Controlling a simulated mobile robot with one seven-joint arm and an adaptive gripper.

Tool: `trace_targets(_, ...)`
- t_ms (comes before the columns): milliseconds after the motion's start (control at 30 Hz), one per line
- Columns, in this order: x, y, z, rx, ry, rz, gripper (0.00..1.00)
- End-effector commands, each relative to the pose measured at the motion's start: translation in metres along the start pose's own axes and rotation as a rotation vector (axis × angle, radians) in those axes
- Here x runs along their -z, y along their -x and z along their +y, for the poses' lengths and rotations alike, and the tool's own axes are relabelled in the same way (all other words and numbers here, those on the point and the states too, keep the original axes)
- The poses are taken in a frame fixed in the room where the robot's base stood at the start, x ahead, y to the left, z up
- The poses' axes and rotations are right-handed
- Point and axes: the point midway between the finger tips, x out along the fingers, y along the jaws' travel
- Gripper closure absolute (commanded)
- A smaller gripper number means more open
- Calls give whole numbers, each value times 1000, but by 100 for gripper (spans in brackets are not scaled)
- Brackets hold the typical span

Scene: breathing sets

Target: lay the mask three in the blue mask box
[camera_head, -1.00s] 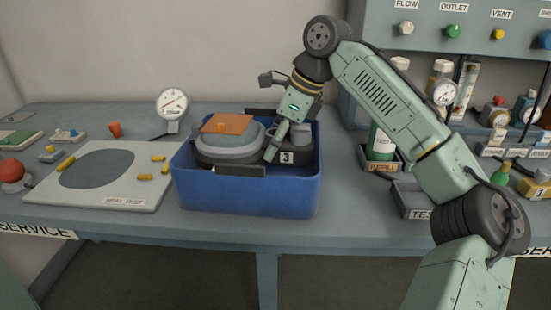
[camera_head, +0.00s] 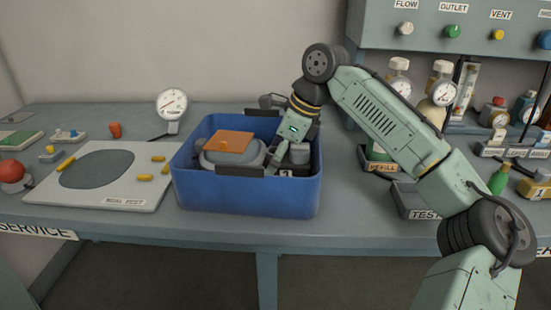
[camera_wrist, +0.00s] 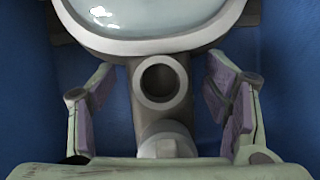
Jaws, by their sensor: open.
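The mask three (camera_head: 216,157), a grey mask with an orange square on top, lies inside the blue mask box (camera_head: 245,195). Its dark end with the "3" label (camera_head: 285,172) is at the right, partly hidden by the front wall. My gripper (camera_head: 281,160) reaches down into the box at that end. In the wrist view the mask's pale-rimmed clear lens (camera_wrist: 150,46) is at the top. My gripper (camera_wrist: 162,98) is open there, its fingers on either side of the mask's round port with visible gaps. The mask's underside is hidden.
Dark pads sit on the box's front rim (camera_head: 240,170) and back rim. A white board with a grey oval (camera_head: 97,168) lies to the left, with a dial gauge (camera_head: 172,104) behind. Bottles, trays and a valve panel (camera_head: 460,50) crowd the right side.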

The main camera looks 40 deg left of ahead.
Motion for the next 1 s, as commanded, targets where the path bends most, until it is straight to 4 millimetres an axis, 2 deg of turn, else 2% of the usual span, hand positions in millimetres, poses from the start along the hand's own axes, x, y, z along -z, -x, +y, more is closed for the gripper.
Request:
trace_targets(267,0,7,0,1,0,-1,30)
trace_targets(367,-1,21,-1,2,-1,-3,30)
trace_targets(700,-1,92,0,1,0,-2,30)
trace_targets(833,0,110,0,1,-1,0,30)
trace_targets(1000,0,120,0,0,0,-1,30)
